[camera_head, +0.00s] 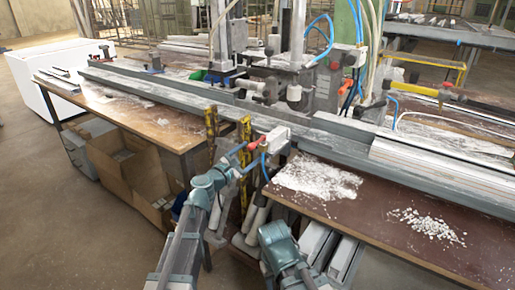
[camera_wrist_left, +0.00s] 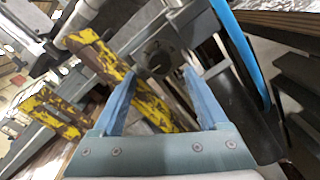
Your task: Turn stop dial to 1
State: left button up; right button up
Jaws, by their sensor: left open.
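My left gripper (camera_head: 243,165) reaches up to the front edge of the bench, beside a white block (camera_head: 275,140) with a red knob (camera_head: 252,146). In the left wrist view its two blue-grey fingers (camera_wrist_left: 160,72) are open with nothing between them. A dark round part on a grey block, which looks like the stop dial (camera_wrist_left: 158,55), lies just beyond and between the fingertips. I see no gap clearly enough to tell its distance, and its markings cannot be read. My right arm shows at the bottom of the head view; its gripper is out of view.
Yellow-black striped posts (camera_head: 246,135) stand close to the left gripper. A blue hose (camera_wrist_left: 238,45) runs right of the fingers in the wrist view. A long metal profile (camera_head: 160,88) lies along the bench. White chips (camera_head: 428,222) are scattered on the right tabletop.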

pick_arm(q)
jog(key=shift+x, duration=2.7)
jog(key=shift+s, duration=0.1)
grip_shut()
jog(key=shift+m, duration=0.4)
jog(key=m, duration=1.1)
